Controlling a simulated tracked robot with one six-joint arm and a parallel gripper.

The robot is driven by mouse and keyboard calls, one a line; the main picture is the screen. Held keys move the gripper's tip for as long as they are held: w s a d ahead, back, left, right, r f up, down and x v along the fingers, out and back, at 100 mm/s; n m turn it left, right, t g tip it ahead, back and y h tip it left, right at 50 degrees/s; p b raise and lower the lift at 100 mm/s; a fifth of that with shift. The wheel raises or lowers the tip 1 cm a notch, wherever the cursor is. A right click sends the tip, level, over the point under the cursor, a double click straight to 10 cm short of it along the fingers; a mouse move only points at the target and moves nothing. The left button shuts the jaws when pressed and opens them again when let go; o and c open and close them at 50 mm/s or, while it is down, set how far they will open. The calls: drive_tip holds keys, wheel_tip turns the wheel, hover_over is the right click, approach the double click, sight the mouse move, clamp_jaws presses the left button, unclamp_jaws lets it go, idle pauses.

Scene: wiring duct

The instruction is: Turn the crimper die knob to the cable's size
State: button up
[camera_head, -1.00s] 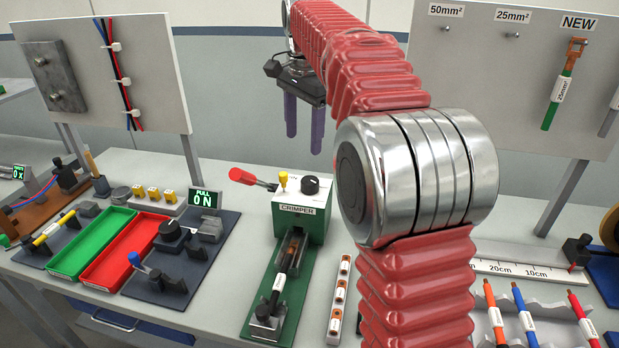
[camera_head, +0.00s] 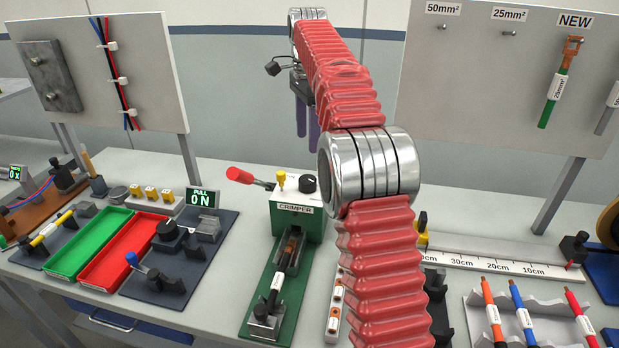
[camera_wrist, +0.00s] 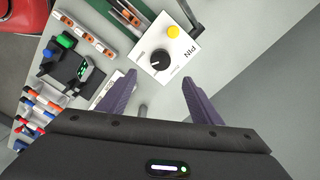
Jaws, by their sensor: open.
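The green crimper (camera_head: 297,217) stands on the bench with a black die knob (camera_head: 308,183), a yellow button (camera_head: 278,179) and a red-handled lever (camera_head: 240,175). A black cable (camera_head: 272,288) lies in its green trough; its label is too small to read. In the wrist view the knob (camera_wrist: 160,60) sits on the white top plate beside the yellow button (camera_wrist: 173,31), with a white pointer mark on it. My gripper (camera_wrist: 151,88) is open and empty, fingers apart, above and short of the knob. In the head view my gripper (camera_head: 307,128) is partly hidden behind my arm.
A green tray (camera_head: 88,240), a red tray (camera_head: 125,252) and a pull tester (camera_head: 180,255) reading 0 N stand left. A small lug rack (camera_head: 334,310) is right of the crimper, partly behind my arm. A hanging board (camera_head: 500,80) is at the back right.

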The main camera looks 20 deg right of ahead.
sight(308, 179)
wheel_tip(308, 179, down, 14)
drive_tip(key=shift+r, duration=0.1)
idle(0.7)
drive_tip(key=shift+c, duration=0.2)
drive_tip(key=c, duration=1)
drive_tip(key=shift+d, duration=0.15)
